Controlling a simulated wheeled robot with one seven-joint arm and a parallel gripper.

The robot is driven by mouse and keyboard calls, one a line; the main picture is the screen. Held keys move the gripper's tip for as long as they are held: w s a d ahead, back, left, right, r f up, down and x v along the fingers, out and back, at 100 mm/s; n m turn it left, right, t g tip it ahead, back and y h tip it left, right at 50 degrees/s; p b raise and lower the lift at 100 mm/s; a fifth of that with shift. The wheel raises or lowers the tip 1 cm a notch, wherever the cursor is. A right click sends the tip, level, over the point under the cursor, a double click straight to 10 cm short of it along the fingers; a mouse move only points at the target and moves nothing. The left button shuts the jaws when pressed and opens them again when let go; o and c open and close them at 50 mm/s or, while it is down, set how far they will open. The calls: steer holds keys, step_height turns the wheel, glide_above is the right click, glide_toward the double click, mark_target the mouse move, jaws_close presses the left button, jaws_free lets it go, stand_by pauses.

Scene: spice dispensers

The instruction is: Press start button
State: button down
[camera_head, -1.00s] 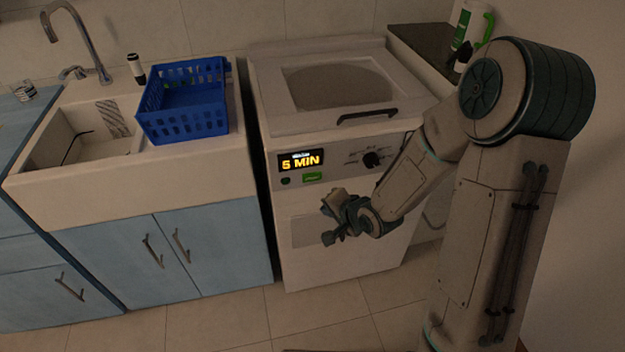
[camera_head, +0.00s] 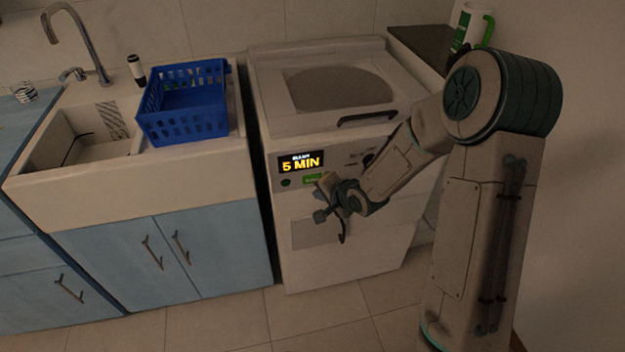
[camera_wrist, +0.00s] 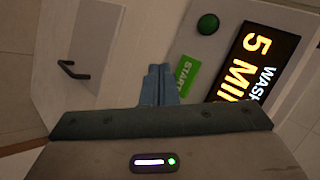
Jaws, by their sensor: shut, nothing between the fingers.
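The green start button (camera_wrist: 186,74), marked "START", sits on the washer's front panel, beside the lit display (camera_wrist: 254,62). In the head view the start button (camera_head: 312,179) is below the display (camera_head: 301,162), which reads "5 MIN". My gripper (camera_head: 322,205) is in front of the panel, just below and right of the button. In the wrist view my gripper's fingertips (camera_wrist: 159,72) are together and empty, close beside the green button. I cannot tell whether they touch it.
A round dark green button (camera_wrist: 207,24) is beside the start button. The washer (camera_head: 345,262) has a dark lid handle (camera_head: 367,117) above. A blue basket (camera_head: 185,125) stands by the sink at left.

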mark_target(311, 183)
steer(key=shift+w+a, duration=0.2)
steer(key=shift+w, duration=0.45)
steer(key=shift+w+a, duration=0.15)
steer(key=shift+w, duration=0.45)
steer(key=shift+p, duration=0.35)
stand_by(0.8)
steer(key=shift+w+a, duration=0.1)
steer(key=shift+w, duration=0.3)
steer(key=shift+w+a, duration=0.1)
steer(key=shift+w, duration=0.25)
stand_by(0.5)
steer(key=shift+s, duration=0.1)
steer(key=shift+s+d, duration=0.2)
steer(key=shift+s, duration=0.45)
steer(key=shift+s+d+p, duration=0.1)
steer(key=shift+s+d, duration=0.15)
steer(key=shift+s, duration=0.55)
steer(key=shift+s+d+p, duration=0.1)
steer(key=shift+s+d, duration=0.1)
steer(key=shift+s, duration=0.65)
steer(key=shift+s+d+p, duration=0.1)
steer(key=shift+s+d, duration=0.15)
steer(key=shift+s, duration=0.55)
